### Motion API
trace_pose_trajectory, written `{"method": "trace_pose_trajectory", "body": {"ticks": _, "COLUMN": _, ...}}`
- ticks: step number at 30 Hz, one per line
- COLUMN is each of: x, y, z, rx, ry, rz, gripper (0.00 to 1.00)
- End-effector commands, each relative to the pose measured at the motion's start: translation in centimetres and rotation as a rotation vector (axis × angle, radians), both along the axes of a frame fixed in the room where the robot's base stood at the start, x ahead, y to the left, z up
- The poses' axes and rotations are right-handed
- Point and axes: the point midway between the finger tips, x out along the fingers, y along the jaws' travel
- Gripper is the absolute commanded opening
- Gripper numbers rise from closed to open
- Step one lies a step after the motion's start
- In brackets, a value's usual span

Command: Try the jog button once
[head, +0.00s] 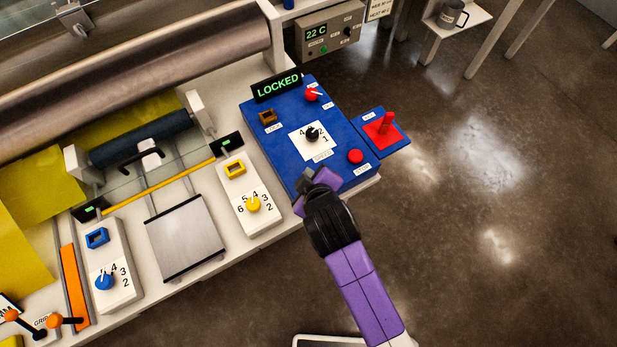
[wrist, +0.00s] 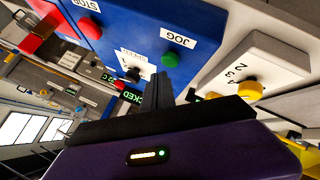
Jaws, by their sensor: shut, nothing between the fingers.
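The jog button is a round green button (wrist: 171,60) beside an upside-down JOG label on the blue control panel (head: 282,154) in the wrist view. In the head view my gripper and wrist hide it. My gripper (head: 318,181) is over the near edge of the panel, its purple and black body reaching in from the lower right. In the wrist view its shut, empty dark fingers (wrist: 161,85) point toward the panel, close to the green button. I cannot tell whether they touch it. The panel's display (head: 277,86) reads LOCKED in green.
A white box with a yellow dial (head: 253,204) is to the left.

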Motion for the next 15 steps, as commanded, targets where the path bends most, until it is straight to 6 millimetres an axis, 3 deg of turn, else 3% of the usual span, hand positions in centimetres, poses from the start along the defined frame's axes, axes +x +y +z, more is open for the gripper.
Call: {"method": "trace_pose_trajectory", "body": {"ticks": 15, "x": -0.01, "y": 0.01, "z": -0.82, "rx": 0.000, "ry": 0.000, "rz": 0.000, "gripper": 0.00}}
